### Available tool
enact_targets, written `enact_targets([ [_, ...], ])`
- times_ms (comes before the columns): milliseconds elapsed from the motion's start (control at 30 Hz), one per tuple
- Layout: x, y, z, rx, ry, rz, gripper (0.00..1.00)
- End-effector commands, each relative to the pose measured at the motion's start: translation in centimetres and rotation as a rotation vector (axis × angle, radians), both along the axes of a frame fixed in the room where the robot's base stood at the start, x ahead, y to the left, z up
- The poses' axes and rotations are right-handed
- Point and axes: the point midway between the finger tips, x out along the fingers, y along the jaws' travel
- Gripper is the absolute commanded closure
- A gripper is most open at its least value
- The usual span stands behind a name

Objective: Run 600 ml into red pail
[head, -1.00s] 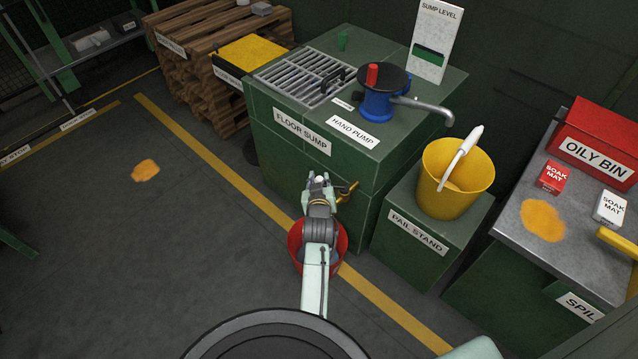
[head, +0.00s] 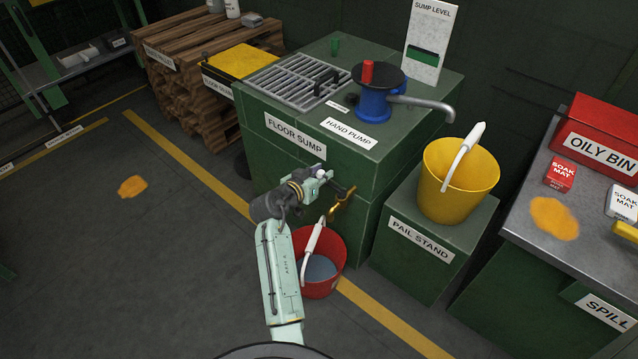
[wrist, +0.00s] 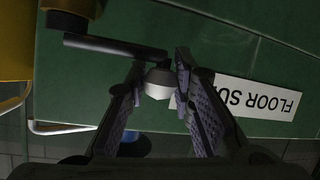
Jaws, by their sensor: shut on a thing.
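The red pail (head: 333,285) stands on the floor against the floor sump (head: 300,165), with grey liquid in it and its white-gripped handle leaning up. A brass tap (head: 342,203) sticks out of the sump's front above the pail's back rim. I cannot make out a stream from it. A dark lever (wrist: 105,47) runs from the tap to a pale knob (wrist: 158,82). My gripper (head: 318,178) is shut on that knob, with one finger on each side in the wrist view (wrist: 165,85).
A blue hand pump (head: 375,103) and a sump level gauge (head: 426,50) are on top of the sump. A yellow pail (head: 460,195) stands on the pail stand (head: 430,230) at right. An orange spill (head: 133,187) lies on open floor at left.

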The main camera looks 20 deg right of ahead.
Motion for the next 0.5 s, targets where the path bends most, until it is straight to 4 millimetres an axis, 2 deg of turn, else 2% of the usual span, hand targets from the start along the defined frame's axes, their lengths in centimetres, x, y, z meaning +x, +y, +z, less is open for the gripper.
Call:
enact_targets([
  [500, 0.25, -0.18, 0.02, 0.001, 0.000, -0.033, 1.00],
])
